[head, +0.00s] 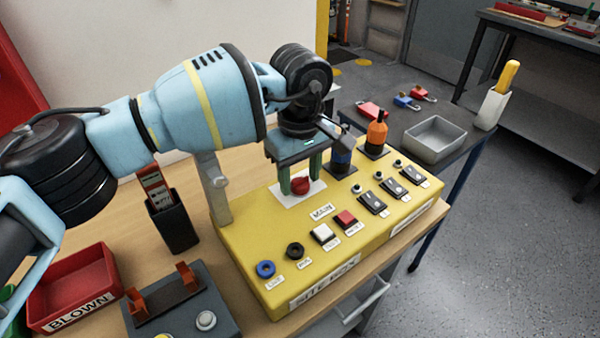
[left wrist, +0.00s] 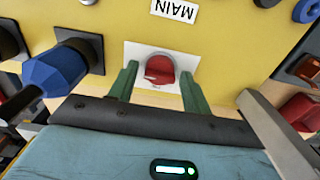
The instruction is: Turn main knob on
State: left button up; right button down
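The main knob (head: 301,185) is red and sits on a white plate on the yellow site box (head: 250,265), behind the MAIN label (head: 322,212). In the left wrist view the knob (left wrist: 160,69) lies between the two green fingers of my left gripper (left wrist: 160,85). Gaps show on both sides of the knob, so the fingers are apart from it and open. In the head view my left gripper (head: 301,178) points down at the knob, with its fingertips close to the plate. My right gripper is in neither view.
A blue-topped connector (head: 341,158) and an orange one (head: 377,132) stand behind the knob. A grey lever or post (head: 215,190) stands left of it. White and red buttons (head: 345,219), black switches and sockets line the box front. A red BLOWN bin (head: 75,290) is at left.

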aim_at(300, 178)
pick_arm(q)
jog(key=shift+o, duration=0.3)
jog(key=shift+r, duration=0.1)
jog(key=shift+r, duration=3.85)
jog(key=shift+f, duration=0.1)
